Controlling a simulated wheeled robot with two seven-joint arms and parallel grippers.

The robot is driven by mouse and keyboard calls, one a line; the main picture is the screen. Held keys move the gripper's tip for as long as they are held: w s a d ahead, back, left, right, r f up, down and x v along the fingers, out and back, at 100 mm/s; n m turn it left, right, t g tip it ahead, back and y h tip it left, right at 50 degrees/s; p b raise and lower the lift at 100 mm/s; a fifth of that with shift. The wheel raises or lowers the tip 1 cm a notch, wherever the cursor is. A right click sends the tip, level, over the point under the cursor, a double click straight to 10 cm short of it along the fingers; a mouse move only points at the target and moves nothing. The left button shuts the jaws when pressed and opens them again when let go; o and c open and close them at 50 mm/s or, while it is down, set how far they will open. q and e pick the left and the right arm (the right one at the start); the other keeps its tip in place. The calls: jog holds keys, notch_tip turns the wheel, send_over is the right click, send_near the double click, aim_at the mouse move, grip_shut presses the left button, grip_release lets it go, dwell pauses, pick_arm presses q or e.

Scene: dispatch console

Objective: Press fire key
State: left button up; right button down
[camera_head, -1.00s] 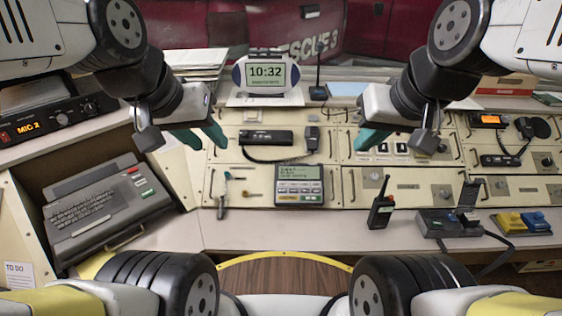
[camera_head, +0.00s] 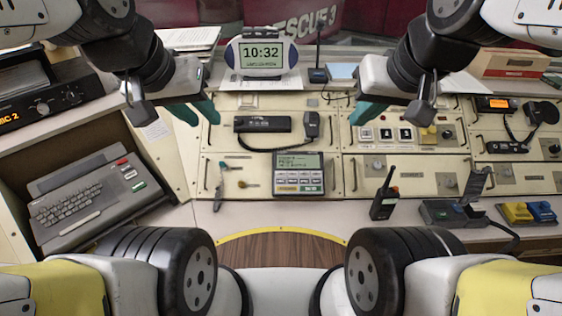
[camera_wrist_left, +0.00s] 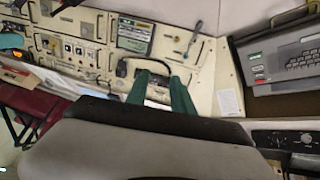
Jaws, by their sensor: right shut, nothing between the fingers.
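A row of square keys (camera_head: 386,133) is set in a cream panel right of centre in the head view, with a yellow key (camera_head: 428,135) at its right end. A grey keypad unit (camera_head: 299,175) with a green screen stands left of them. The lettering is too small to tell which is the fire key. My right gripper (camera_head: 368,111) is shut and empty, its teal fingertips appearing just above the left end of the key row. My left gripper (camera_head: 197,112) is open and empty above the panel's left part; its parted fingers also show in the left wrist view (camera_wrist_left: 160,92).
A handset (camera_head: 262,124) with a microphone lies above the keypad. A handheld radio (camera_head: 384,198) stands upright at the front ledge. A grey keyboard terminal (camera_head: 95,195) is at the left. A clock (camera_head: 262,54) stands at the back. Yellow and blue pedals (camera_head: 527,212) are at the right.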

pick_arm(q)
grip_shut()
dwell(1.5)
